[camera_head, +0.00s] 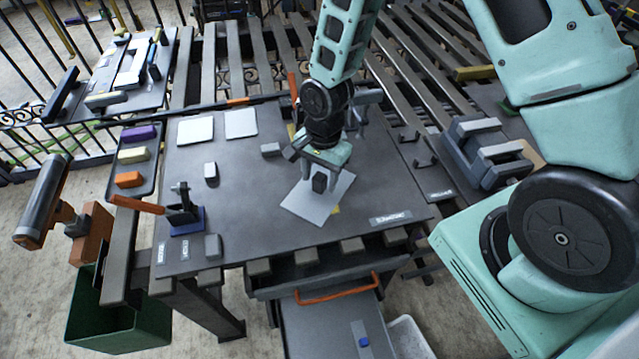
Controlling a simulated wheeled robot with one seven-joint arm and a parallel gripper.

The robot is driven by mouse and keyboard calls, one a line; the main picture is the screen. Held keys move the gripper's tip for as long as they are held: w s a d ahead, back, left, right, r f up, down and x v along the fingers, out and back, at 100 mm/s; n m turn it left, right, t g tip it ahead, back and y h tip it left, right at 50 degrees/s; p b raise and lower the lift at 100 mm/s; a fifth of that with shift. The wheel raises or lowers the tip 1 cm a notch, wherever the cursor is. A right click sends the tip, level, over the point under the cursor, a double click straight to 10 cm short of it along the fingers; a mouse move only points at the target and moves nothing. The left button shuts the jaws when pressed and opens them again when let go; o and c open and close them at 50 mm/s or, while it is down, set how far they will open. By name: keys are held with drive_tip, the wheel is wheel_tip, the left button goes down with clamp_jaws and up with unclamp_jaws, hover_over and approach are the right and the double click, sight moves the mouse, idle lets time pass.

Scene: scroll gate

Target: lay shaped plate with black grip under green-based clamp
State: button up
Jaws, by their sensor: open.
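A light grey flat plate (310,205) with a black grip (319,184) lies on the dark worktop, turned at an angle. My gripper (319,172) is open and points down at the black grip, close over it; I cannot tell whether the fingers touch it. A clamp with a blue base (188,222) and an orange handle stands at the worktop's left. Another orange handle (292,86) shows behind my arm, its base hidden. A small green piece (508,107) shows at the right, partly covered by my arm; I cannot tell whether it is a clamp base.
Two pale square plates (218,127) lie at the back left of the worktop (265,225). Small grey blocks (211,173) stand near the left. A tray (148,180) holds coloured blocks. A grey vise-like fixture (485,150) is at the right. A drawer (330,320) is open in front.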

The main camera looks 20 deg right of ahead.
drive_tip(key=shift+f, duration=0.35)
clamp_jaws()
drive_tip(key=shift+r, duration=0.15)
